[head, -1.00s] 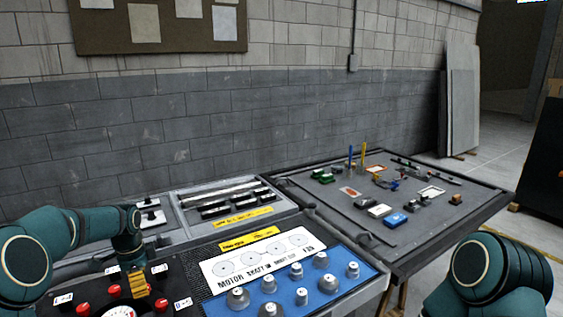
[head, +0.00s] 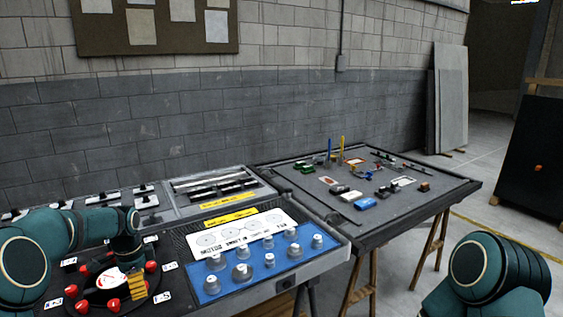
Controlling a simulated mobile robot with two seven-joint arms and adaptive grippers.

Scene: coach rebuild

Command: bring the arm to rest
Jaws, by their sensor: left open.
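My left arm comes in from the left, bends over the near bench and points down. My left gripper (head: 137,287), with yellow finger parts, is open over a round black fixture (head: 92,299) with several red knobs. It seems to hold nothing. Whether it touches the fixture I cannot tell. Of my right arm only a rounded teal link shows at the lower right; its gripper is out of view.
A brick wall (head: 200,120) is behind. Floor is free at right.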

